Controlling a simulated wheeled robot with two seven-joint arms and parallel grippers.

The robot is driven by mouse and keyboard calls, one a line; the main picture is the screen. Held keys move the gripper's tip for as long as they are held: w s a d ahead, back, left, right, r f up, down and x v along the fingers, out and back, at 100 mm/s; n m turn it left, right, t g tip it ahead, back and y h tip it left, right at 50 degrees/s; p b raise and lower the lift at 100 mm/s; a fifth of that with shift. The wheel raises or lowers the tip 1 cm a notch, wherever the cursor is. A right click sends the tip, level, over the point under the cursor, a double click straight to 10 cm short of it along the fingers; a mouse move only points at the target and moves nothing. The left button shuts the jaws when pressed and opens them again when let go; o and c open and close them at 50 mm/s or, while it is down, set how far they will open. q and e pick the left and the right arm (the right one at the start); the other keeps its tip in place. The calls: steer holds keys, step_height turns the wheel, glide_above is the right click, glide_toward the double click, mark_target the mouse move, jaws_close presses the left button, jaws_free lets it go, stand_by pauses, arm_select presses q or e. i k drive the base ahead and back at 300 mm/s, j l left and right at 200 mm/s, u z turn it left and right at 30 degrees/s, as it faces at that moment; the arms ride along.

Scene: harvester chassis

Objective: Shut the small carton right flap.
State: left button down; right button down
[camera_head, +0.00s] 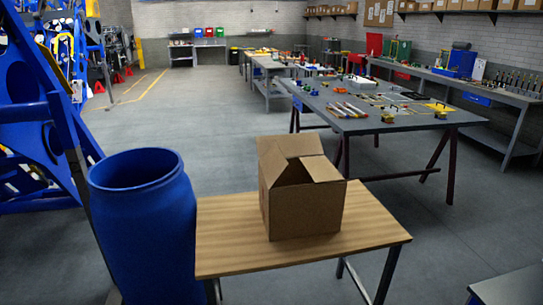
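A small brown carton (306,211) stands upright on a wooden-topped table (228,237), right of the table's middle. Its top is partly open, with a dark gap (290,173) showing inside. One flap (270,162) stands raised at the left, and another (298,144) rises at the back. The right flap (322,169) shows as a lighter panel at the top right; its exact angle is hard to tell. Neither of my grippers is in view.
A tall blue barrel (145,235) stands close against the table's left side. A grey workbench (400,123) with tools is behind to the right. A blue frame (40,120) is at the left. Open floor lies behind the table.

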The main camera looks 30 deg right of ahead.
mark_target(273, 164)
steer(key=i+l, duration=0.15)
steer(key=i, duration=0.5)
steer(key=i+l, duration=0.15)
steer(key=i, duration=0.5)
steer(key=z, duration=1.65)
